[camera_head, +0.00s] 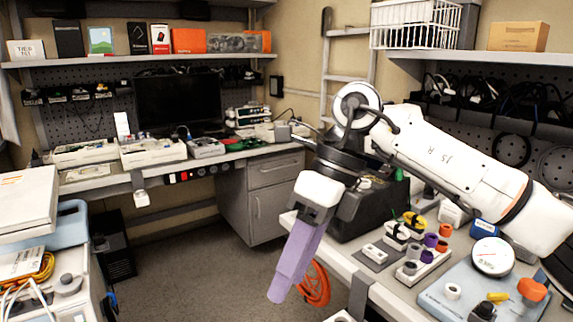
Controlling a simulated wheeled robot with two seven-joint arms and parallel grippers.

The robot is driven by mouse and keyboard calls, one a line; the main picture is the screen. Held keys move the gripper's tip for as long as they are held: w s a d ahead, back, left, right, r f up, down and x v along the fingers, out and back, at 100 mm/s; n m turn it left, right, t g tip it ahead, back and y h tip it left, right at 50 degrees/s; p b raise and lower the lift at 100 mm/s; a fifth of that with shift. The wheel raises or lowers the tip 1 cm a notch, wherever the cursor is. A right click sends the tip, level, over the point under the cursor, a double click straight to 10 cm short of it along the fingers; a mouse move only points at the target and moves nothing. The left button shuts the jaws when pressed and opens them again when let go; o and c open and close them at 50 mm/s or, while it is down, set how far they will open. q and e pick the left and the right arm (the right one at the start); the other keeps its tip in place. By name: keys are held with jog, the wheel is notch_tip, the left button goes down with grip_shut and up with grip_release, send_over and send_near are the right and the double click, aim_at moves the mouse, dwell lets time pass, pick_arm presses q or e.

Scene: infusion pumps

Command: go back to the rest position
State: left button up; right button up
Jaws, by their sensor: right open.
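My right arm comes in from the right over the side bench (338,262). Its gripper (281,288) points down, with long purple fingers in front of the bench's left edge, over the floor. The fingers overlap from this angle, so the gap between them is hard to see. Nothing shows held in it, and it is open. My left gripper is not in view.
Several small coloured parts, a round white gauge (492,256) and a blue-grey mat (462,302) lie on the side bench. An orange-red ring (316,285) hangs by its edge. A back desk holds white trays (153,153) and a dark monitor (178,102). The middle floor (200,270) is clear.

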jog(key=s+a+m+g+y, duration=0.2)
jog(key=s+a+m+y, duration=0.1)
jog(key=a+y, duration=0.4)
jog(key=s+a+m+g+y, duration=0.1)
jog(key=s+a+m+y, duration=0.2)
jog(key=a+y, duration=0.45)
jog(key=w+d+f+m+t+y, duration=0.35)
jog(key=w+d+m+t, duration=0.3)
jog(key=m+t, duration=0.8)
jog(key=w+d+f+m+t+h, duration=0.1)
jog(key=d+f+m+t+h, duration=0.3)
jog(key=d+f+m+h, duration=0.4)
jog(key=w+d+f+m+t+h, duration=0.1)
jog(key=d+f+m+t+h, duration=0.4)
jog(key=f+m, duration=0.6)
jog(key=s+d+f+m+g+h, duration=0.3)
jog(key=s+d+f+g, duration=0.1)
jog(key=s+f, duration=0.6)
jog(key=s+d+f+m+g+h, duration=0.3)
jog(key=s+d+f, duration=0.4)
jog(key=s+f, duration=0.3)
notch_tip(320, 180, down, 2)
jog(key=shift+s+f+m+g+h, duration=0.35)
jog(key=shift+m+g, duration=0.2)
jog(key=shift+g, duration=0.7)
jog(key=shift+r, duration=0.1)
